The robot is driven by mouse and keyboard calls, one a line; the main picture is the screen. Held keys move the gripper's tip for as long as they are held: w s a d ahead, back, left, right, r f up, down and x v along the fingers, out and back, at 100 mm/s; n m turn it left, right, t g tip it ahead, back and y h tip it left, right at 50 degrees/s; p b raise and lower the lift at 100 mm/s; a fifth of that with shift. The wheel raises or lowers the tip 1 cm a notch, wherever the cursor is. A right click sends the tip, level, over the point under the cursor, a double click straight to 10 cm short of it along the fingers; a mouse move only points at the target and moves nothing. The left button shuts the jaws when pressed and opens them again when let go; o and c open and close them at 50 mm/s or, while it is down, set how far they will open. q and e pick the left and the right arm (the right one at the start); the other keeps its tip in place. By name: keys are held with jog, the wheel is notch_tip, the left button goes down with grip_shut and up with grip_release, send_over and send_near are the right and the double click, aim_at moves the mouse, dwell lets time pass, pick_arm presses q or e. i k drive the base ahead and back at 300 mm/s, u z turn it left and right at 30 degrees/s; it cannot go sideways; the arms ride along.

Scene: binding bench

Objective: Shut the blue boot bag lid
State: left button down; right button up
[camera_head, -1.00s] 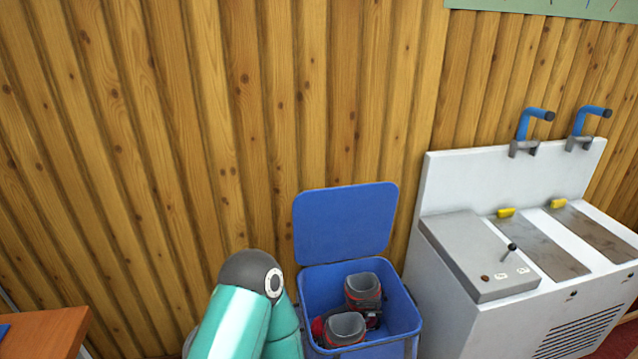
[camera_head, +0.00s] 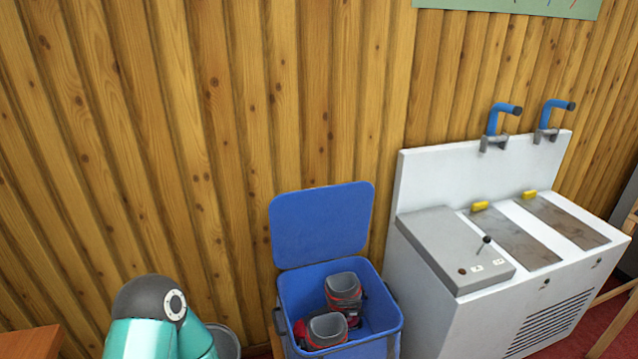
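The blue boot bag (camera_head: 365,350) stands on the floor against the wooden wall, at the bottom centre. Its blue lid (camera_head: 322,225) is open, standing up at the back and leaning toward the wall. A pair of grey and red boots (camera_head: 343,290) sits inside the bag. A teal arm link of mine with a dark joint shows at the lower left, apart from the bag. Neither gripper is in view.
A white machine (camera_head: 480,260) with a grey control box, a small lever and blue pipe hooks stands close to the bag's right. A wooden table corner (camera_head: 30,343) is at the lower left. A grey round container (camera_head: 225,340) stands left of the bag.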

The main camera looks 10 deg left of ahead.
aim_at(316, 225)
jog(key=u, duration=0.35)
jog(key=i, duration=0.4)
jog(key=z, duration=1.05)
